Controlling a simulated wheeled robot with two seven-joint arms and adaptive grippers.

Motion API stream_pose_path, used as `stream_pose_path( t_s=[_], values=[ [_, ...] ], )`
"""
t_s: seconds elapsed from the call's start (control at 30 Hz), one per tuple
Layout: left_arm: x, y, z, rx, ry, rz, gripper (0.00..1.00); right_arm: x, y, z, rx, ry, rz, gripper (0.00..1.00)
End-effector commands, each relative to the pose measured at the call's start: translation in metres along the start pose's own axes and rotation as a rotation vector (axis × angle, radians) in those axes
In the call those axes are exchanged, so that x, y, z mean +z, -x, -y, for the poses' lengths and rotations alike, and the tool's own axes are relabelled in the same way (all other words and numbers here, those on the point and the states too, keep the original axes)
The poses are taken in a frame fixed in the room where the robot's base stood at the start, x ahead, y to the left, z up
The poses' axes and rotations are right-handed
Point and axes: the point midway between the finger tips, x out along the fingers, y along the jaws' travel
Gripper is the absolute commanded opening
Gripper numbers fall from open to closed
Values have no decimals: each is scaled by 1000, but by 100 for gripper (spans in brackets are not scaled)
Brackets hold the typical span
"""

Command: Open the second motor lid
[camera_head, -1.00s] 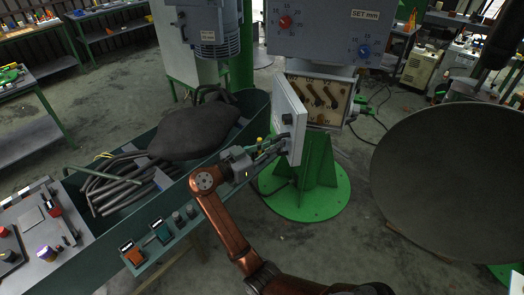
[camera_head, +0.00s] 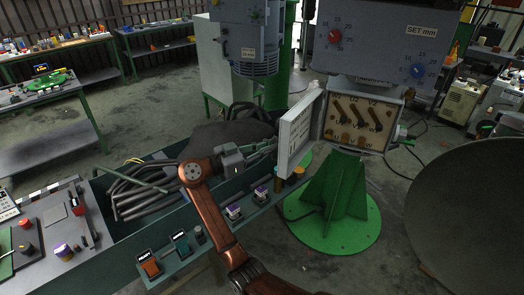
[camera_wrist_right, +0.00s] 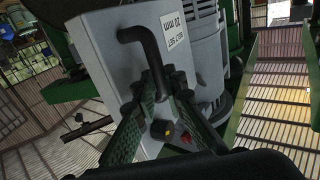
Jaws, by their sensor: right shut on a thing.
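The motor lid (camera_head: 297,133) is a pale grey panel standing open at the left of the motor terminal box (camera_head: 360,120). Brown terminal links and lettering show inside the box. My right gripper (camera_head: 270,150) is at the lid's left side. In the right wrist view, my right gripper (camera_wrist_right: 165,90) is shut on the lid's black bent handle (camera_wrist_right: 147,48). The handle stands out from the grey lid face (camera_wrist_right: 105,50). The handle is hidden in the head view. My left gripper is not in view.
A green trough (camera_head: 110,200) with dark hoses lies under my right arm. Small switches, such as an orange one (camera_head: 150,266), line its front rim. A green stand (camera_head: 338,205) carries the terminal box. A large grey disc (camera_head: 470,205) stands at right. Bare floor shows between them.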

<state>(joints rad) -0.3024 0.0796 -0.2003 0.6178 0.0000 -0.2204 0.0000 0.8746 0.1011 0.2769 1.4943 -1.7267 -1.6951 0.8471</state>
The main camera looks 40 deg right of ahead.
Motion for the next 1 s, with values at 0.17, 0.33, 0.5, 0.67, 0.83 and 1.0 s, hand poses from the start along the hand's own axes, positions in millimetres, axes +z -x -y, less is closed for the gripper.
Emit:
stream_pose_path(
  t_s=[0.17, 0.33, 0.5, 0.67, 0.83, 1.0],
  values=[
    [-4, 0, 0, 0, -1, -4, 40, -5, -6, 0, 6, -6, -6, 0],
    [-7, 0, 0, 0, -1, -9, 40, -6, -5, 0, 5, -7, -7, 0],
    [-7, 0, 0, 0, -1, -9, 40, -6, -4, 1, 3, -7, -7, 15],
    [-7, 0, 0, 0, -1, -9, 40, -4, -2, 1, 1, -6, -6, 26],
    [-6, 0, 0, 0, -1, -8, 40, -3, 0, 2, -1, -4, -4, 29],
    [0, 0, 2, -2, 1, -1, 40, -2, 1, 2, -1, -3, -3, 29]
  ],
)
